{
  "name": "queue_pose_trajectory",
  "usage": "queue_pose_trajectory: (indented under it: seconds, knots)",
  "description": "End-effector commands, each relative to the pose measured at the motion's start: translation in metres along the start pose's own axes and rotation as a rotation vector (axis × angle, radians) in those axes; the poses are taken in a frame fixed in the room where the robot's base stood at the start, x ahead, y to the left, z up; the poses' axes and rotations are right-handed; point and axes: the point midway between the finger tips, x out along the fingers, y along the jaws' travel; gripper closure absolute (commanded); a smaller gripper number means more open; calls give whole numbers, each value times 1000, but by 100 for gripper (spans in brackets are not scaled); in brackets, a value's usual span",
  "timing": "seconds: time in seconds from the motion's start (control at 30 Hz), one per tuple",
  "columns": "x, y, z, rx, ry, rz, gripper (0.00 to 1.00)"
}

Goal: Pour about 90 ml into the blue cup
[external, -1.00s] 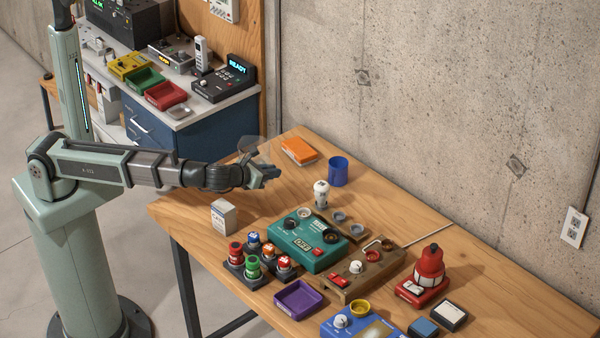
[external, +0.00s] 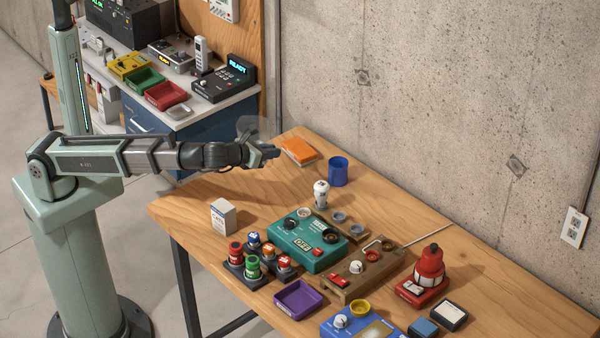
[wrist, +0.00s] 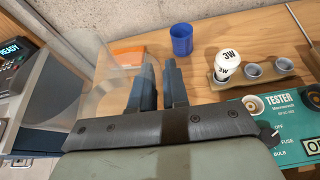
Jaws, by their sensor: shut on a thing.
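The blue cup (external: 338,172) stands upright on the wooden table near the wall; it also shows at the top of the wrist view (wrist: 181,40). My gripper (external: 272,152) is left of the cup and above the table, apart from it. In the wrist view my gripper's dark fingers (wrist: 160,75) are close together, shut on a clear see-through vessel (wrist: 97,85). The vessel shows faintly behind the gripper in the external view (external: 235,129). Its contents and tilt are hard to make out.
An orange box (external: 299,150) lies between gripper and cup. A white 3W bulb (external: 321,194) stands in a wooden holder in front of the cup. A teal tester (external: 308,240) and a white box (external: 223,216) are nearer. The table's left end is mostly clear.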

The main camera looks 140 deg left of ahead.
Motion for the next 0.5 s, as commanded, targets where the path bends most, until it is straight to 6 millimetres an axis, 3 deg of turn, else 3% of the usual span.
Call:
queue_pose_trajectory:
  seconds: [0.33, 0.5]
  knots:
    - [-13, 1, 33, 0, -3, 0, 100]
    - [0, -17, 41, -4, 0, 14, 100]
